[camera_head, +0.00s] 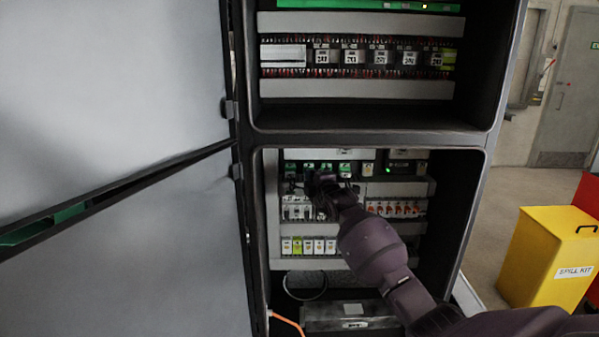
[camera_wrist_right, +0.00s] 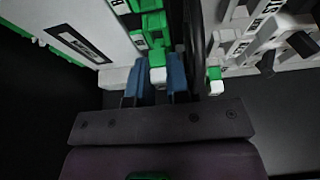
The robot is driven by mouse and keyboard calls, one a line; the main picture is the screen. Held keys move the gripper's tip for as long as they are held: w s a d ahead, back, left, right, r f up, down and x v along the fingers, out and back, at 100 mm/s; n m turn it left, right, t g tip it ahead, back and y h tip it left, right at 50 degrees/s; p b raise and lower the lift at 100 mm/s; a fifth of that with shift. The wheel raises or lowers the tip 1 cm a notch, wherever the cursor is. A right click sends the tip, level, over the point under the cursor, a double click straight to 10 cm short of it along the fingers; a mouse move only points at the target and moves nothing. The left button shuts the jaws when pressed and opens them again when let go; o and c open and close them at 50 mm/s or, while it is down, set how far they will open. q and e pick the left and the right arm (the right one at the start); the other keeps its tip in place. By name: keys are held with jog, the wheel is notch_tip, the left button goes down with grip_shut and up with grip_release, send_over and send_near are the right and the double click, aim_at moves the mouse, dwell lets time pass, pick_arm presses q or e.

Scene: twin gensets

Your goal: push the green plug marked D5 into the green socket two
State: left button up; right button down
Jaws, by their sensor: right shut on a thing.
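My right gripper (camera_head: 318,180) reaches into the lower cabinet bay, at the row of green sockets (camera_head: 325,168). In the right wrist view its two blue fingers (camera_wrist_right: 156,78) are shut on a small green and white plug (camera_wrist_right: 157,60). I cannot read a marking on the plug. Green socket blocks (camera_wrist_right: 152,22) lie just beyond the plug. The plug lines up closely with one of them, but I cannot tell whether it is inside or only touching, nor which number that socket has. My left gripper is not in view.
A dark cable (camera_wrist_right: 194,45) runs beside the right finger, with another green and white piece (camera_wrist_right: 215,80) past it. Rows of breakers (camera_head: 395,208) and terminals (camera_head: 310,246) sit below the sockets. The open cabinet door (camera_head: 120,90) fills the left. A yellow spill kit bin (camera_head: 545,255) stands right.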

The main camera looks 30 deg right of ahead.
jog(key=shift+w+d, duration=0.5)
jog(key=shift+w, duration=0.35)
dwell(2.2)
jog(key=c, duration=1)
grip_release()
jog(key=shift+s+a+b, duration=0.15)
jog(key=shift+s+a, duration=0.1)
jog(key=shift+s, duration=1.55)
jog(key=shift+s+a+b, duration=0.15)
jog(key=shift+s+a, duration=0.15)
jog(key=shift+s, duration=1.45)
jog(key=shift+s+a+b, duration=0.15)
jog(key=shift+s+a, duration=0.1)
jog(key=shift+s, duration=1.55)
